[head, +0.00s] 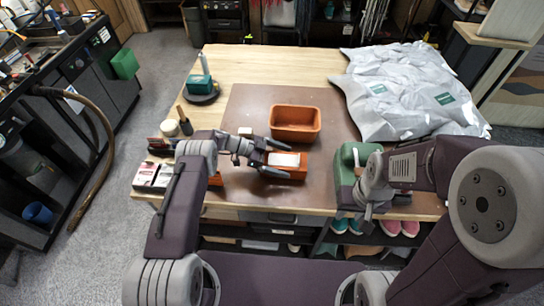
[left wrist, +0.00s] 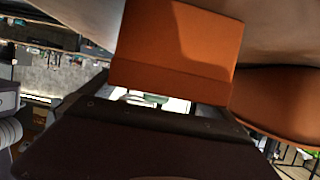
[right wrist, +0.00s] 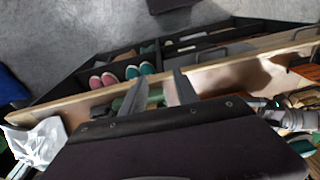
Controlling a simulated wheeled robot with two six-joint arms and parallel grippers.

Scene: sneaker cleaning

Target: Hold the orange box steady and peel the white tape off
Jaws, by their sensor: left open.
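The small orange box (head: 302,170) lies near the front middle of the table, with a white patch, likely the tape (head: 284,160), on its top. My left gripper (head: 281,161) is open at the box, its fingers on either side of the box's left part; contact cannot be told. In the left wrist view the orange box (left wrist: 175,45) fills the space ahead of the jaws. My right gripper (head: 366,210) is at the table's front edge, right of the box and apart from it. In the right wrist view its fingers (right wrist: 163,92) are spread and nothing is held between them.
An orange bin (head: 295,134) stands just behind the box. A green block-like object (head: 347,160) is beside my right gripper. A grey-white bag (head: 405,95) covers the back right. Small boxes (head: 152,177) and jars are at the left. The brown mat (head: 245,105) is clear at the back.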

